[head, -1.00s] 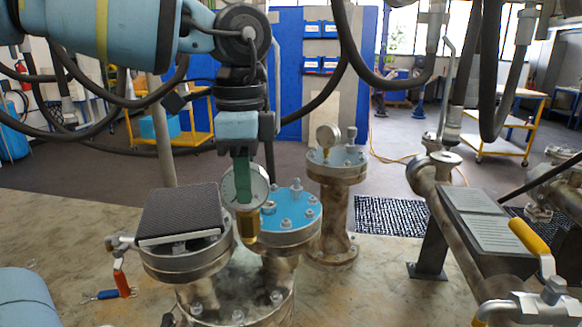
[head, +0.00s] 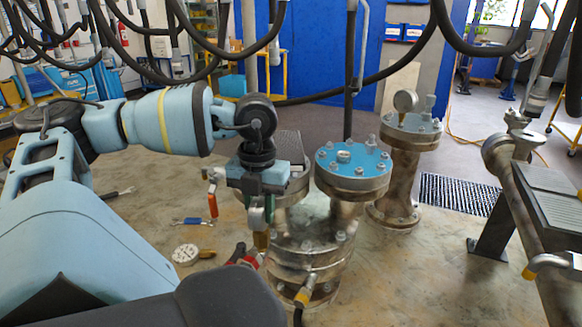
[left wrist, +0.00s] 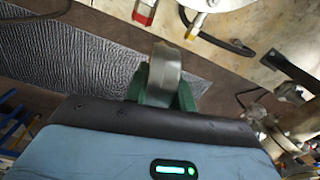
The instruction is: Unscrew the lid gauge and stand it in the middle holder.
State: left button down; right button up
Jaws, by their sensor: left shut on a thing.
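My left gripper (head: 258,205) is shut on a gauge (head: 256,218), whose brass stem (head: 261,240) points down. The gauge is seen nearly edge-on in the head view, so its face is hidden. In the left wrist view the grey gauge case (left wrist: 167,70) sits between the green fingers of my left gripper (left wrist: 165,88). The gauge is clear of the blue lid (head: 352,160), to its left and nearer the camera. I cannot make out the middle holder for certain. My right gripper is not in view.
Another gauge (head: 187,254) lies on the bench, beside a blue-handled tool (head: 192,221). A red-handled valve (head: 211,200) and the front flanged vessel (head: 305,255) stand close to the gripper. A third gauge (head: 404,102) stands on the back vessel. Bare bench lies at the left.

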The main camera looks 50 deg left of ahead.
pick_arm(q)
jog(key=w+d+f+m, duration=0.2)
jog(key=d+f+m, duration=0.4)
jog(key=d+m, duration=0.3)
jog(key=w+d+f+m, duration=0.3)
jog(key=d+f+m, duration=0.2)
jog(key=d+m, duration=0.45)
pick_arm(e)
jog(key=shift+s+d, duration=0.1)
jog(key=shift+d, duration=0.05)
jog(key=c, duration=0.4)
pick_arm(q)
jog(key=d+m, duration=2)
jog(key=m, duration=0.5)
jog(key=shift+s+d, duration=0.2)
jog(key=shift+d, duration=0.2)
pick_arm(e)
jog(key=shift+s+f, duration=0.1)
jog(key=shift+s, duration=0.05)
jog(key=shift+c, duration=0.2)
